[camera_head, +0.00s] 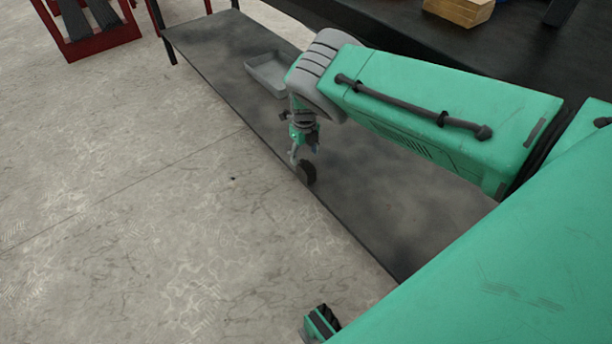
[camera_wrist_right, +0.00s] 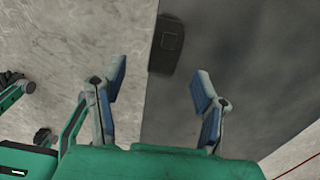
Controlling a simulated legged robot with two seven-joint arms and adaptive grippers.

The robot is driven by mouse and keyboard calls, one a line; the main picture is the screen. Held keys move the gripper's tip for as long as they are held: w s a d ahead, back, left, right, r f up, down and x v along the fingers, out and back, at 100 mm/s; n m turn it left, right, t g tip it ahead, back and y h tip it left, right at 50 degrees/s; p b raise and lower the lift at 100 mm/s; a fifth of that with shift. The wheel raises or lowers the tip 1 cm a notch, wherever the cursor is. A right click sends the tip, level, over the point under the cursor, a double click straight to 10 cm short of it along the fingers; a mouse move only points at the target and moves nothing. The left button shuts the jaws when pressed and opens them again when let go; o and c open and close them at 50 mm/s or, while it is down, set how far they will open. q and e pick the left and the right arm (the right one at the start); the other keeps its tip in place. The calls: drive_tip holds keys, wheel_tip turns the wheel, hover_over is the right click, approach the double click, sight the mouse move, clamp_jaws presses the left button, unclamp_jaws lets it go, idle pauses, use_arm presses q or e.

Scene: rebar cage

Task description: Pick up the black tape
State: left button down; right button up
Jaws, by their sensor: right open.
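The black tape (camera_head: 309,175) is a dark, round-looking roll at the front edge of the dark grey table. It seems to stand on its rim. In the right wrist view the tape (camera_wrist_right: 167,45) is a dark block just beyond the fingertips, beside the table edge. My right gripper (camera_head: 302,154) points down close to the tape, and part of the tape is hidden behind it in the head view. In the wrist view my right gripper (camera_wrist_right: 158,84) has its two blue-grey fingers spread, with nothing between them.
The long low table (camera_head: 390,215) is mostly bare. A grey tray (camera_head: 266,75) lies farther back on it. A red rack (camera_head: 95,38) stands at the top left. The concrete floor is open at left.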

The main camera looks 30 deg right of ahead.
sight(306, 165)
drive_tip(key=f+b, duration=0.1)
drive_tip(key=f, duration=0.1)
drive_tip(key=f+b, duration=0.1)
drive_tip(key=f, duration=0.1)
drive_tip(key=f+b, duration=0.1)
drive_tip(key=f, duration=0.1)
drive_tip(key=shift+d+f, duration=0.35)
clamp_jaws()
